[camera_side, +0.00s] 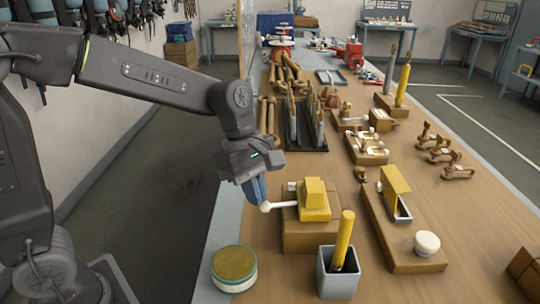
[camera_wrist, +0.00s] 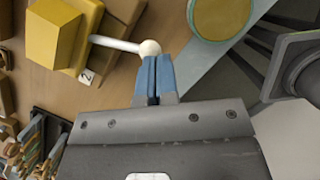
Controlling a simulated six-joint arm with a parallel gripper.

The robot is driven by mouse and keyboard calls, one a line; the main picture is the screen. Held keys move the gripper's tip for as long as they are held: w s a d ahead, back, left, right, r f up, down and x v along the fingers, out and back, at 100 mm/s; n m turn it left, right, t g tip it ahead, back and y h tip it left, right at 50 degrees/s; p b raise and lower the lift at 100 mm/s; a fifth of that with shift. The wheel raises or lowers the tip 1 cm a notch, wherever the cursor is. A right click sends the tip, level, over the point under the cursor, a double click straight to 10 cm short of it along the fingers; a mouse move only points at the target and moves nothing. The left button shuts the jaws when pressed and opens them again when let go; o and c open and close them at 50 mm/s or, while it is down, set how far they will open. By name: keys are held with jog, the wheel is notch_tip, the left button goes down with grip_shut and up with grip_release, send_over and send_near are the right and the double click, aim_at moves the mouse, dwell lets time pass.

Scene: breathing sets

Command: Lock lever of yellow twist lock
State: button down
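The yellow twist lock (camera_side: 313,200) sits on a wooden block (camera_side: 312,235) near the front of the table; it also shows at the upper left of the wrist view (camera_wrist: 52,33). Its white lever (camera_side: 280,205) sticks out to the left and ends in a white ball knob (camera_side: 265,207). In the wrist view the lever (camera_wrist: 115,44) points right, with the knob (camera_wrist: 150,47) at the fingertips. My gripper (camera_side: 256,192) has blue fingers close together beside the knob. In the wrist view the fingers (camera_wrist: 153,75) look shut, with the knob just beyond their tips, touching or nearly so.
A round green-rimmed tin (camera_side: 234,283) stands at the front left edge. A grey cup (camera_side: 338,280) with a yellow stick stands in front of the lock. A wooden block (camera_side: 400,245) with a white knob is to the right. Racks of tools stand behind.

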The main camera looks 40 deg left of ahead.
dwell(0.3)
jog(key=a+r, duration=0.7)
jog(key=r, duration=0.3)
jog(key=shift+r, duration=0.2)
